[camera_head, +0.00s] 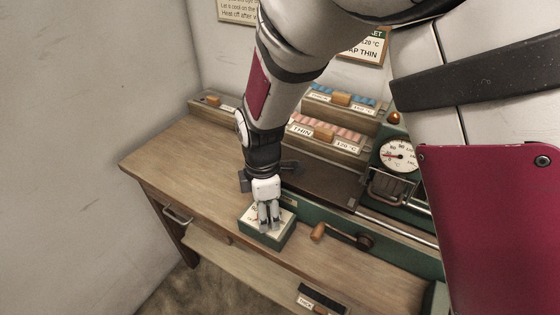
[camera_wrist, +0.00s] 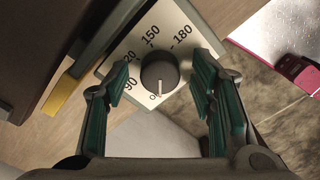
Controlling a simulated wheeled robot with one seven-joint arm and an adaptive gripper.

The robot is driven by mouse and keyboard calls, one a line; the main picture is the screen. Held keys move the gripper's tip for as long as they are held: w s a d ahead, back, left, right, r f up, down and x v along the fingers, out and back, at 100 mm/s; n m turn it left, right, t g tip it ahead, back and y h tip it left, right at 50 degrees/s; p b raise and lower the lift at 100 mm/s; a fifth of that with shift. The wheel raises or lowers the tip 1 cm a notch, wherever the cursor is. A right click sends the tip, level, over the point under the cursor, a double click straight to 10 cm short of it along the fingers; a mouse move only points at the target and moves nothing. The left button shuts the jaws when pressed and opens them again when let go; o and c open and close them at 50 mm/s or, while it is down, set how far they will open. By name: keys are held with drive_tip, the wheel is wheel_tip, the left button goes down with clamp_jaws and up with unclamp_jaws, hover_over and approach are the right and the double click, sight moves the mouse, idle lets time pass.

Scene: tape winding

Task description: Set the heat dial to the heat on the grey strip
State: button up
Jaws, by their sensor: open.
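The heat dial is a dark round knob (camera_wrist: 159,73) on a white plate marked 90, 120, 150 and 180. Its white pointer mark points at the word by the lower edge, which starts with O and is partly hidden. In the head view the dial's green box (camera_head: 275,240) stands on the desk. My gripper (camera_head: 268,218) points down over it and hides the knob there. In the wrist view my gripper (camera_wrist: 160,65) is open, one teal finger on each side of the knob; contact is unclear. I cannot pick out a grey strip with certainty.
The wooden desk (camera_head: 180,160) is clear at left. Behind stand racks with a pink row (camera_head: 330,128) labelled THIN and 120 °C, and a blue row (camera_head: 345,98). A round gauge (camera_head: 398,155) and a wooden-handled crank (camera_head: 318,231) are at right. A dark piece (camera_head: 322,297) lies on the front ledge.

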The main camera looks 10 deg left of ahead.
drive_tip(key=c, duration=1.2)
drive_tip(key=shift+o, duration=0.3)
